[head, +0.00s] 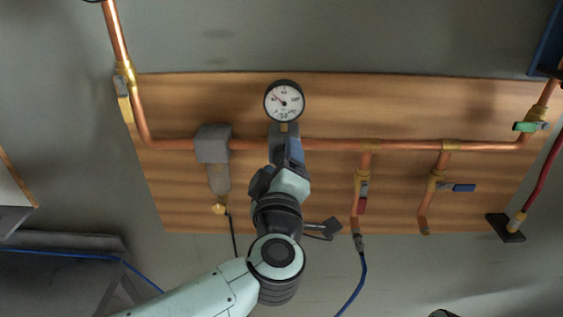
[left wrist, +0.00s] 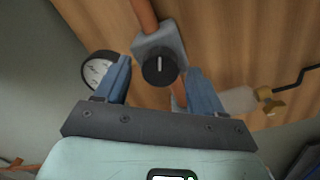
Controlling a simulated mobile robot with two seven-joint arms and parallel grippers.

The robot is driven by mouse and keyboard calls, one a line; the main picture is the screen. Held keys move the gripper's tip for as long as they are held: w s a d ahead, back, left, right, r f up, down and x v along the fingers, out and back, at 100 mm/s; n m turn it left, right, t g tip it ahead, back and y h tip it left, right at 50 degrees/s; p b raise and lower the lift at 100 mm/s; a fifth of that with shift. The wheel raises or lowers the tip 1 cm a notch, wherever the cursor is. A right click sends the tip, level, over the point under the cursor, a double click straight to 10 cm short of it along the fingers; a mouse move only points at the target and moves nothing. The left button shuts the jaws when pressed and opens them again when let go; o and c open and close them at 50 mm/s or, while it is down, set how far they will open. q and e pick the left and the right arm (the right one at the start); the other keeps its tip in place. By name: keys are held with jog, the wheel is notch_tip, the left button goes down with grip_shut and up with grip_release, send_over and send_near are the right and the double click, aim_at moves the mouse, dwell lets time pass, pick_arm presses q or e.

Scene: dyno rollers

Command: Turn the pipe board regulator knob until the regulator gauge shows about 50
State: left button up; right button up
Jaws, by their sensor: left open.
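The regulator knob (left wrist: 159,68) is a round black disc with a white line, on a grey regulator block (left wrist: 160,40) in the left wrist view. My left gripper (left wrist: 158,82) is open, with one blue finger on each side of the knob in that view; I cannot tell whether they touch it. In the head view my left gripper (head: 287,148) covers the regulator and the knob. The regulator gauge (head: 284,101) is a white dial with a black rim just above it; it also shows in the left wrist view (left wrist: 97,70). Its numbers are too small to read. My right gripper is not in view.
The wooden pipe board (head: 400,105) carries a copper pipe (head: 330,145). A grey filter unit (head: 213,145) is left of my gripper. A blue hose (head: 354,288) hangs below.

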pick_arm(q)
jog(key=s+b, duration=0.1)
jog(key=s, duration=1.2)
jog(key=shift+s+a+f+b, duration=0.15)
jog(key=shift+a+b, duration=0.05)
jog(key=shift+b, duration=0.2)
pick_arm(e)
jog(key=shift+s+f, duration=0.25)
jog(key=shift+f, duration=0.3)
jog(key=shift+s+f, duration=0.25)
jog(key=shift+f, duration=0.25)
pick_arm(q)
jog(key=shift+f, duration=0.1)
